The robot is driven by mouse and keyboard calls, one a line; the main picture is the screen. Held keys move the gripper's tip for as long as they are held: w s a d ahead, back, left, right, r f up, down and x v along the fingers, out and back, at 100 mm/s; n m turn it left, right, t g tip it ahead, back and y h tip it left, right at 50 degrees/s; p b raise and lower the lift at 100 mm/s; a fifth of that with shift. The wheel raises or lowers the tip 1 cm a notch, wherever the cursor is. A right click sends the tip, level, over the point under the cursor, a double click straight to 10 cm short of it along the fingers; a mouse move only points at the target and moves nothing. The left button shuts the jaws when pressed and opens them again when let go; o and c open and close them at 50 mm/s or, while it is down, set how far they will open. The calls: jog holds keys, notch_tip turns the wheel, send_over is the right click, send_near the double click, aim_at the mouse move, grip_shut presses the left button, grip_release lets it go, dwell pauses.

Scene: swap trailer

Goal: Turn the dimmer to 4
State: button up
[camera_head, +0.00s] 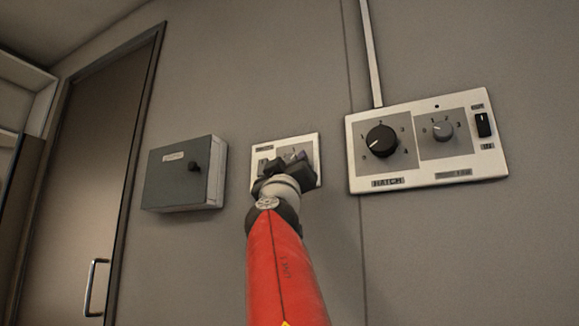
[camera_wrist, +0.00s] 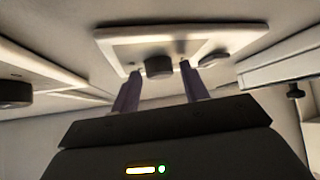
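A small white wall panel (camera_head: 312,142) hangs in the middle of the head view, with my gripper (camera_head: 290,163) in front of it, hiding most of its controls. Its label is too small to read, so I cannot tell for sure that it holds the dimmer. In the wrist view the same panel (camera_wrist: 115,46) carries a dark round knob (camera_wrist: 158,67) and a second flatter knob (camera_wrist: 213,59). My gripper (camera_wrist: 160,73) is open, its two fingers either side of the dark knob. Contact cannot be told, and the knob's pointer is hidden.
A grey box (camera_head: 178,182) with a dark knob (camera_head: 194,167) is left. A door (camera_head: 85,165) stands further left.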

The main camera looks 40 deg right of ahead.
jog(key=shift+o, duration=0.5)
jog(key=shift+f, duration=0.1)
jog(key=b+v, duration=0.6)
jog(key=v, duration=0.1)
jog(key=shift+s+a+f, duration=0.2)
jog(key=shift+a, duration=0.05)
